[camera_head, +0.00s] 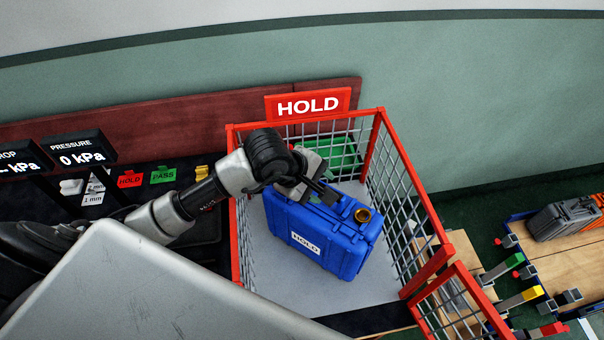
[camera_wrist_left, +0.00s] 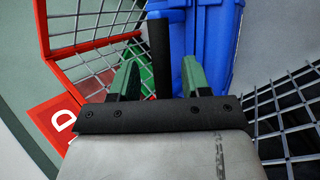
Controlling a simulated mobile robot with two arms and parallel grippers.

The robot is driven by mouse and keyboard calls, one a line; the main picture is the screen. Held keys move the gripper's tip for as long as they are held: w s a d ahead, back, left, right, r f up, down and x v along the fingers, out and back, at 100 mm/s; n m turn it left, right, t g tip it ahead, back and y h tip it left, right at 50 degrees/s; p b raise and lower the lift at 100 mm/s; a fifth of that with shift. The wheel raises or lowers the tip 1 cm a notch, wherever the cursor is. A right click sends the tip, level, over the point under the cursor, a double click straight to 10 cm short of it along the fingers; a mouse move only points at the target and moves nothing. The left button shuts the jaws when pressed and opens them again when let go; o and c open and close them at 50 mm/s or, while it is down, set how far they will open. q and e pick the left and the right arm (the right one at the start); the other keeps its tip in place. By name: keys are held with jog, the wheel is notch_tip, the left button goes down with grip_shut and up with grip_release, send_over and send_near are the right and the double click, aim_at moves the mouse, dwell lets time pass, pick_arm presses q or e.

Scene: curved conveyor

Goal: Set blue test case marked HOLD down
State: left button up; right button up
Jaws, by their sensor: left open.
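The blue test case (camera_head: 325,232) with a white HOLD label stands upright on the grey floor of the red-framed wire cage (camera_head: 432,262) under the red HOLD sign (camera_head: 308,105). A brass-coloured round fitting (camera_head: 363,215) sits on its top. My left gripper (camera_head: 320,192) is over the top of the case, near its handle. In the left wrist view my green fingers (camera_wrist_left: 160,80) are apart, with a dark bar (camera_wrist_left: 160,55), likely the handle, between them and the blue case (camera_wrist_left: 205,40) beyond. My right gripper is not in view.
A green tray or crate (camera_head: 338,153) is at the cage's back. Red HOLD and green PASS tags (camera_head: 163,175) and pressure displays (camera_head: 82,150) are to the left. A wooden-topped bench with a grey and orange case (camera_head: 562,217) is at the right.

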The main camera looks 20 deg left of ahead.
pick_arm(q)
jog(key=b+v, duration=0.1)
jog(key=v, duration=0.8)
jog(key=shift+b, duration=0.4)
jog(key=shift+r, duration=0.1)
